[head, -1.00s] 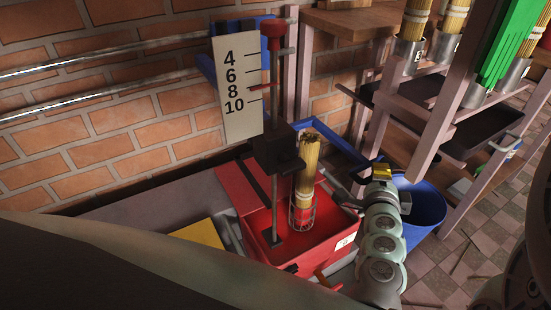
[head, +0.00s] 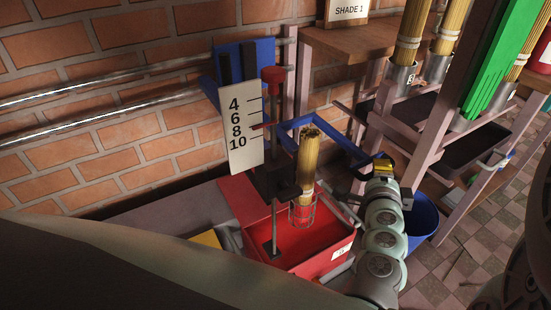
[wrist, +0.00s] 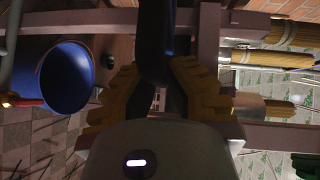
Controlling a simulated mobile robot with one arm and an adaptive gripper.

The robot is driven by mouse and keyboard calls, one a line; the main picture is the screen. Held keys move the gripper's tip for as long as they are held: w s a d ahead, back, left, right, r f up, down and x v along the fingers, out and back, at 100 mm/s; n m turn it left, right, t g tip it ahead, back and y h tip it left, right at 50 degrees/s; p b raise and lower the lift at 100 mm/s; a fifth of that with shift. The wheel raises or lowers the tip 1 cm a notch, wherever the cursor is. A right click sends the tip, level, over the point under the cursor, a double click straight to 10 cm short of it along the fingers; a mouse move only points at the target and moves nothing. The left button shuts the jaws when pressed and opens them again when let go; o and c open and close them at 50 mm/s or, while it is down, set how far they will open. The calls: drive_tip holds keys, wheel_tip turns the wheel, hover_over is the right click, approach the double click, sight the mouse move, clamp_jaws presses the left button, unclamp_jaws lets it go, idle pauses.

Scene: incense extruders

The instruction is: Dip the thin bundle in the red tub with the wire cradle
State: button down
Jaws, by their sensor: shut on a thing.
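A pale bundle (head: 310,155) of thin sticks stands nearly upright in the wire cradle (head: 302,212), at the red tub (head: 318,262). How far the cradle's lower end sits inside the tub I cannot tell. A blue frame-like handle (head: 325,124) runs behind the bundle to my gripper (head: 378,166), right of the cradle. My gripper is shut on the blue handle. In the wrist view the dark blue bar (wrist: 155,45) passes between my yellow fingers (wrist: 160,95). Where the handle meets the cradle is hidden by the bundle.
A post with a red knob (head: 272,75), black block (head: 270,182) and number scale (head: 240,128) stands left of the bundle. A blue bucket (head: 424,215) stands right, beside a rack with metal cups (head: 402,75). A brick wall (head: 120,135) is behind.

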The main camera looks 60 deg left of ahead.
drive_tip(key=c, duration=0.9)
unclamp_jaws()
drive_tip(key=shift+w+a+r, duration=0.1)
drive_tip(key=shift+a, duration=0.1)
drive_tip(key=shift+c, duration=0.2)
drive_tip(key=shift+d, duration=0.1)
drive_tip(key=v, duration=0.7)
drive_tip(key=shift+s, duration=0.3)
drive_tip(key=shift+d, duration=0.1)
